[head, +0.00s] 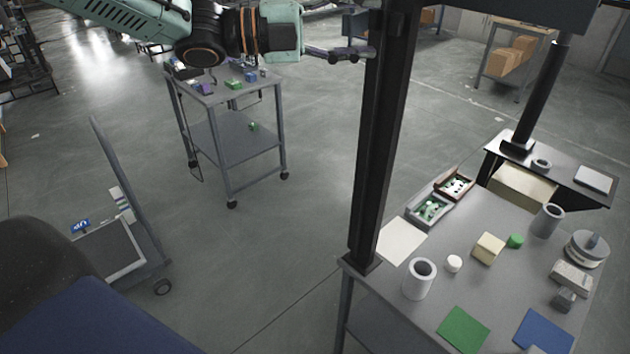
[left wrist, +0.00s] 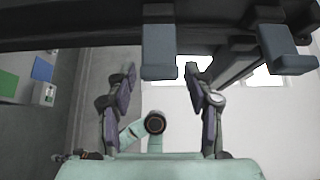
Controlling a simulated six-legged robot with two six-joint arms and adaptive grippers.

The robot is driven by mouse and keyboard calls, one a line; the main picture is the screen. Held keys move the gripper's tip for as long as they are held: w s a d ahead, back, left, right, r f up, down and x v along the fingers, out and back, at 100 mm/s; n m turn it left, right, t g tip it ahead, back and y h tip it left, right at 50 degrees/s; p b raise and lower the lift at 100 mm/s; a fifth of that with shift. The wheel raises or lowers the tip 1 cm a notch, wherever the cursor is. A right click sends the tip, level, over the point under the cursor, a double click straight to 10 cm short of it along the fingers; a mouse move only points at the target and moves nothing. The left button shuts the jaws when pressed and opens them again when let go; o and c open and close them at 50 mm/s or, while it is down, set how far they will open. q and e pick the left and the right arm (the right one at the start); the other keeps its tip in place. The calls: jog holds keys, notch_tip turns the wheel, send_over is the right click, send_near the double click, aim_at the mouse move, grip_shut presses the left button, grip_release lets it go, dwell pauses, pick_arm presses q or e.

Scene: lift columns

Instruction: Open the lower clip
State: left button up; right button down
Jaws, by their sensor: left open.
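My left gripper (head: 350,56) is at the top of the head view, its fingers reaching right to the black upright column (head: 383,140). In the left wrist view the left gripper (left wrist: 161,75) is open, with its two fingers spread and nothing held between them. A blue-grey clip-like block (left wrist: 159,52) hangs from a dark bar just beyond and between the fingertips; contact cannot be told. A second similar block (left wrist: 284,48) sits to the right. In the head view a small blue-grey block (head: 354,24) shows beside the column, just above the fingers. Which block is the lower clip is unclear. My right gripper is not in view.
The column stands at the corner of a grey table (head: 480,222) holding a grey cup (head: 419,279), trays and small items. A grey cart (head: 236,155) stands behind, and a platform trolley (head: 110,250) at left. Open floor lies between them.

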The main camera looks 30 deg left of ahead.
aim_at(396, 27)
pick_arm(q)
jog(key=shift+w+d+n+t+y+b, duration=0.1)
jog(key=shift+d+n+t+y, duration=0.15)
jog(key=shift+n+t+y, duration=0.25)
jog(key=shift+s+d+n+t+y+b, duration=0.1)
jog(key=shift+d+n+t+y, duration=0.1)
jog(key=shift+n+t+y, duration=0.4)
jog(key=shift+w+d+n+t+y+b, duration=0.1)
jog(key=shift+d+n+t+y, duration=0.25)
jog(key=shift+t, duration=0.25)
jog(key=shift+w+d+n+t+y+b, duration=0.2)
jog(key=shift+d+n+t+y+b, duration=0.15)
jog(key=shift+n+t+y, duration=0.5)
jog(key=shift+w+d+n+t+y+b, duration=0.2)
jog(key=shift+n+t+y+b, duration=0.3)
jog(key=shift+y, duration=0.6)
jog(key=shift+w+d+n+t+y+b, duration=0.15)
jog(key=shift+d+n+t+y+b, duration=0.25)
jog(key=shift+n+y, duration=0.5)
jog(key=shift+a, duration=0.1)
